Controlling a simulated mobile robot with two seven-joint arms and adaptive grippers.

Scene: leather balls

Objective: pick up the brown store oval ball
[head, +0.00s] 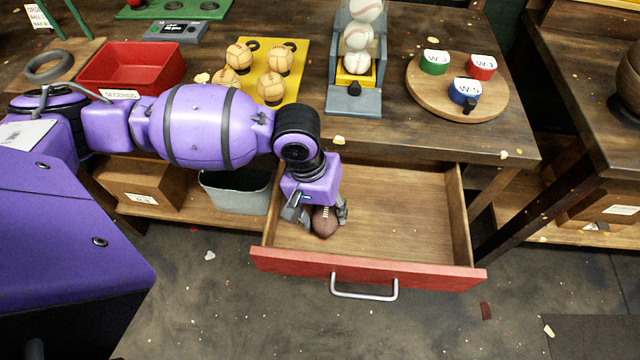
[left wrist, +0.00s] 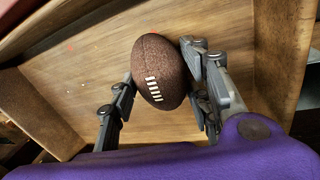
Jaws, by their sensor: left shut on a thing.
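The brown oval ball (head: 325,221) with white laces is inside the open drawer (head: 400,215), toward its left side. My left gripper (head: 327,213) reaches down into the drawer with its fingers on both sides of the ball. In the left wrist view the ball (left wrist: 158,72) sits between the two fingers (left wrist: 160,90), and the gripper is shut on it. The ball looks low, close to the drawer floor; whether it touches the floor I cannot tell. My right gripper does not show.
The drawer's red front (head: 365,272) has a metal handle (head: 364,290). On the workbench above stand a red bin (head: 132,68), a yellow tray (head: 297,50) with tan balls, a rack (head: 355,95) of white balls and a round wooden board (head: 425,97) with coloured rolls. The drawer's right part is empty.

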